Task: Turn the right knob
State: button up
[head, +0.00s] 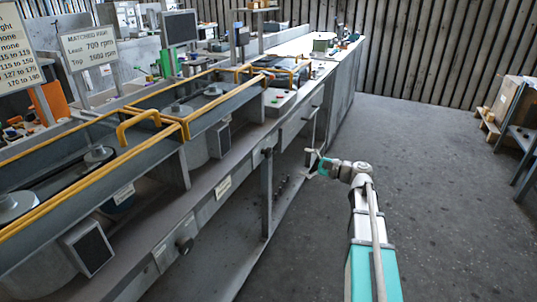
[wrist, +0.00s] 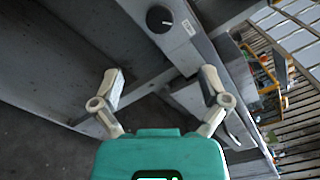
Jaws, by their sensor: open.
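A dark round knob (head: 267,151) sits on the front rail of the long grey bench, at the right of the two knobs I see there. Another knob (head: 185,243) is on the same rail, lower left. My gripper (head: 311,163) is open and empty in front of the bench, right of the right knob and apart from it. In the wrist view, a black knob with a pale mark (wrist: 159,18) is on a grey rail at the top, beyond the spread fingers of my gripper (wrist: 160,75). I cannot tell for certain which knob this is.
The grey bench rail (head: 215,190) runs diagonally, with a vertical post (head: 266,195) below it. Yellow guard rails (head: 140,118) edge the bench top. Grey floor (head: 430,160) is open to the right. A shelf with a box (head: 510,98) stands at the far right.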

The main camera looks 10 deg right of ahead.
aim_at(270, 154)
jog(key=shift+a, duration=0.1)
jog(key=shift+x, duration=6.75)
jog(key=c, duration=1.2)
jog(key=shift+o, duration=0.2)
jog(key=shift+n, duration=0.5)
jog(key=n, duration=0.3)
jog(key=shift+n, duration=0.3)
jog(key=n, duration=0.5)
jog(key=shift+f, duration=0.1)
